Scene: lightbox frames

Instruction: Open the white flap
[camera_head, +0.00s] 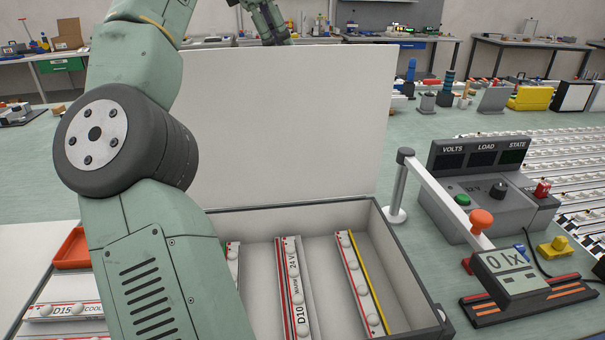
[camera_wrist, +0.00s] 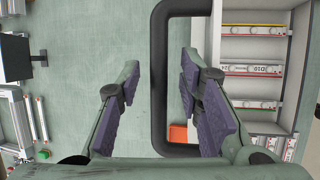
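The white flap (camera_head: 290,120) stands roughly upright along the far side of the lightbox (camera_head: 412,265), whose top is uncovered. My arm reaches up past the flap's left side, and my wrist shows above its top edge; my gripper is hidden in the head view. In the wrist view, my gripper (camera_wrist: 160,80) is open, its two dark-padded fingers spread. A black rounded loop like a handle (camera_wrist: 158,60) passes between them, with its near bar apart from both fingers. The right finger overlaps the loop's inside. How the loop joins the flap is unclear.
Light strips (camera_head: 295,290) lie inside the box; they also show in the wrist view (camera_wrist: 253,68). A red tray (camera_head: 72,250) is left of the box. A grey meter console (camera_head: 485,200) and a lux meter (camera_head: 510,275) stand to the right. Green table is clear behind the console's left.

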